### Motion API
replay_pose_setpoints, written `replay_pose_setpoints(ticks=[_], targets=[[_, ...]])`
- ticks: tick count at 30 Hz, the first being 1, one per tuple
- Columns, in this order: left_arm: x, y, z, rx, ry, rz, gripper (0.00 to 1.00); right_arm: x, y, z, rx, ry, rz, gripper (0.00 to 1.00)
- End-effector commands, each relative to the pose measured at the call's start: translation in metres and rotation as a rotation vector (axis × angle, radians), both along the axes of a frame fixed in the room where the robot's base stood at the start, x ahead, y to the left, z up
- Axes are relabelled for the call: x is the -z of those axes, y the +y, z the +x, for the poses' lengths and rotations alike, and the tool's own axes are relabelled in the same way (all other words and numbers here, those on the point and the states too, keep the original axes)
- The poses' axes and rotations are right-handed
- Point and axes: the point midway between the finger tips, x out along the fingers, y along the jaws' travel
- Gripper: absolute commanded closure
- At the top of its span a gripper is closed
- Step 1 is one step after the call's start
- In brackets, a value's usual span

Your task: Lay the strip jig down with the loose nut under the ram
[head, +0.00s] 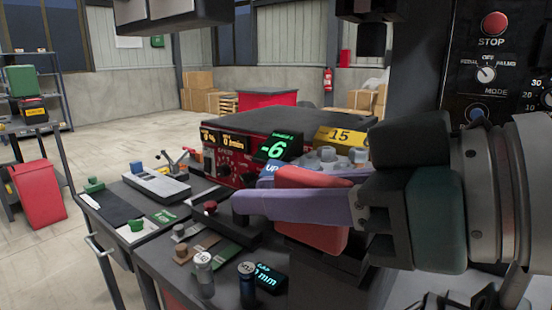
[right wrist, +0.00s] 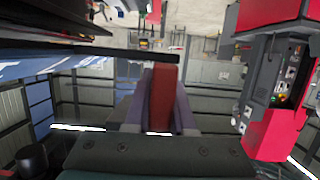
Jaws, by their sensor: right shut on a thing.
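My right gripper (head: 245,190) is shut, its purple fingers on either side of a red block (head: 312,237), seemingly the strip jig's grip. In the right wrist view the red block (right wrist: 163,97) stands between the fingers (right wrist: 162,75), and a dark bar (right wrist: 100,55) crosses near its far end. I cannot tell whether the bar joins the block. The ram, a dark cylinder (head: 372,38), hangs above and beyond the gripper. Grey hexagonal pieces (head: 327,154) show behind the fingers; I cannot tell which is the loose nut. My left gripper is out of view.
The control panel with a red STOP button (head: 494,24) stands at the right. A red console with a green display (head: 278,148) is behind the gripper. Small bottles (head: 203,272) and a dark strip with a red knob (head: 211,207) crowd the bench.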

Motion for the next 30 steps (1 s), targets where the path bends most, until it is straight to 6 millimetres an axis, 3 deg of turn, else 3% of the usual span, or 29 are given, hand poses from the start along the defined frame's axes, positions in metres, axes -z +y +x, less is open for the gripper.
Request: replay_pose_setpoints(ticks=[15,22,30], targets=[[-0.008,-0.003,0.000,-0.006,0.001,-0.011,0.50,-0.003,0.000,0.001,-0.001,-0.009,-0.004,1.00],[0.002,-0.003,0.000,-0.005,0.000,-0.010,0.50,0.012,0.000,0.000,-0.003,-0.009,-0.003,1.00],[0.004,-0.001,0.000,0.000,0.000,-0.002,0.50,0.016,0.000,0.000,-0.002,-0.010,-0.003,1.00]])
